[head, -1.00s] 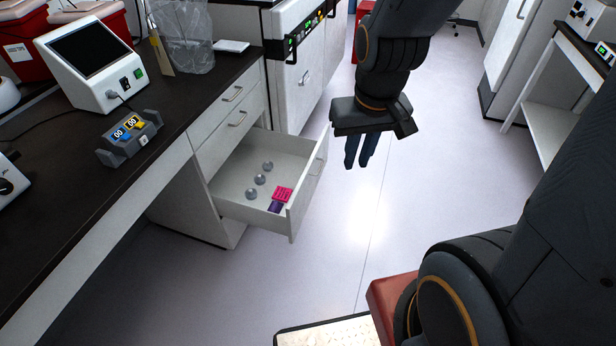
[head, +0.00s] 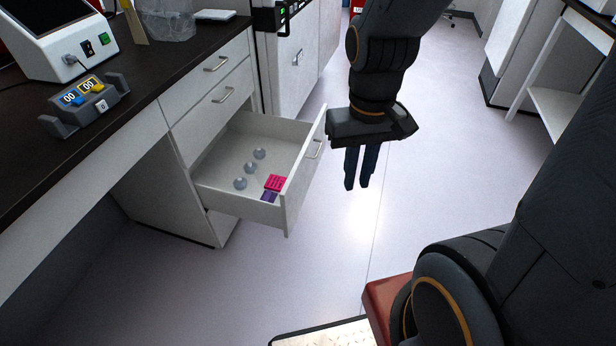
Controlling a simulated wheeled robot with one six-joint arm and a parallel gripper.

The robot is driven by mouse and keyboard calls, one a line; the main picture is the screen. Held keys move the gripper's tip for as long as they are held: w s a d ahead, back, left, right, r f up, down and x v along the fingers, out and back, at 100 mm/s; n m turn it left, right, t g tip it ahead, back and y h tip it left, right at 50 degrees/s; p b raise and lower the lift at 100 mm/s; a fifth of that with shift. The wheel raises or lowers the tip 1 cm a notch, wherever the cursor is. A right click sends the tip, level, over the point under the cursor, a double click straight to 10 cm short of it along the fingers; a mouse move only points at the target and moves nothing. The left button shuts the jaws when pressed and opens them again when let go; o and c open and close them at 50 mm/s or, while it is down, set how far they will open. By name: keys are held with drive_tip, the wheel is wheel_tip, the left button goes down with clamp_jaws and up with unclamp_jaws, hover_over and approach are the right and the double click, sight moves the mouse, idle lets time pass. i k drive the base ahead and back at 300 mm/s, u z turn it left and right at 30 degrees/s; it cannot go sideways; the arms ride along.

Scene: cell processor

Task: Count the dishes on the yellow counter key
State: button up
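The grey tally counter (head: 85,104) stands on the dark bench top at the left. It has a blue key and a yellow key (head: 101,106), each below a small display that reads 00. Three clear round dishes (head: 250,168) lie in a row in the open drawer (head: 232,206). My gripper (head: 357,186) hangs pointing down over the floor, right of the drawer front and apart from it. Its two fingers are close together with a narrow gap, and nothing shows between them.
A pink rack (head: 274,183) and a purple item (head: 269,197) lie in the drawer's front corner. A white device with a screen (head: 60,40) stands behind the counter. A clear bag (head: 167,20) is at the back of the bench. The floor (head: 420,200) right of the drawer is clear.

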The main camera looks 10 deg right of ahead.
sight(98, 87)
drive_tip(key=u, duration=1.3)
